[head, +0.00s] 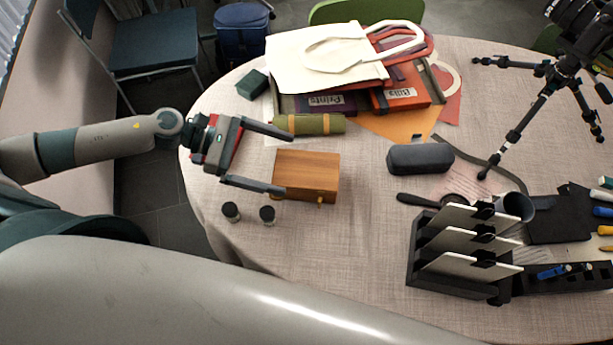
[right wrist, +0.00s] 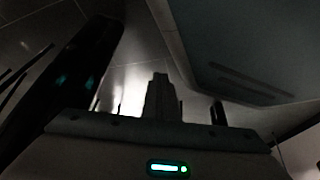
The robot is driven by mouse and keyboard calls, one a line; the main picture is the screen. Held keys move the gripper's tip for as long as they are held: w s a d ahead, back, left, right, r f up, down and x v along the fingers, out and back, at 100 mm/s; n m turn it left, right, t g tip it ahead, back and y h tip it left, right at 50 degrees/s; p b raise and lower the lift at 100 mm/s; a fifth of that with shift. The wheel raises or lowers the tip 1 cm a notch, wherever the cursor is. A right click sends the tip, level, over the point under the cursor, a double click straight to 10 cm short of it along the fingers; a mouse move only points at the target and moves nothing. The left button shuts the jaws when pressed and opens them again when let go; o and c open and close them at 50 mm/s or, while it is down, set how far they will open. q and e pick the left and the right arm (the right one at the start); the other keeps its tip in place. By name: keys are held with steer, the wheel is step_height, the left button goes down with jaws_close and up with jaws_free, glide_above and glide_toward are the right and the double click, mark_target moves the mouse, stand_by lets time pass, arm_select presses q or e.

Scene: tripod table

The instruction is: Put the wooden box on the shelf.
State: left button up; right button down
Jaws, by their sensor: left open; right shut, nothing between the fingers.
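The wooden box (head: 307,176) is a brown block with a small knob on its front side. It sits near the left edge of the round table (head: 350,250) in the head view. My left gripper (head: 287,163) reaches in from the left and is open. One finger lies along the box's far side, and the other overlaps its near left corner; I cannot tell the height gap. In the right wrist view my right gripper (right wrist: 160,97) is shut and empty, in a dark picture away from the box. I cannot make out a shelf in either view.
A green roll (head: 310,124) lies just behind the box, below bags and folders (head: 330,55). Two small jars (head: 267,214) stand front left. A dark case (head: 420,158), a tripod (head: 545,75) and a black rack with white panels (head: 460,255) stand right. The table's front middle is clear.

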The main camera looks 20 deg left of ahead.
mark_target(302, 168)
arm_select(q)
steer(key=shift+d, duration=0.3)
steer(key=p+x, duration=0.2)
steer(key=x, duration=0.2)
steer(key=shift+d+f, duration=0.1)
steer(key=shift+w+d+f, duration=0.1)
steer(key=shift+d+f, duration=0.1)
steer(key=shift+d, duration=0.1)
arm_select(e)
steer(key=s+d+f+g, duration=0.1)
steer(key=s+d+g, duration=0.1)
steer(key=s, duration=0.6)
steer(key=shift+d+f+h, duration=0.25)
steer(key=shift+d+h, duration=0.05)
steer(key=shift+d, duration=0.35)
arm_select(q)
steer(key=shift+c, duration=0.6)
arm_select(e)
steer(key=shift+w, duration=0.15)
arm_select(q)
steer(key=c, duration=2.1)
steer(key=shift+o, duration=0.2)
steer(key=shift+r, duration=0.1)
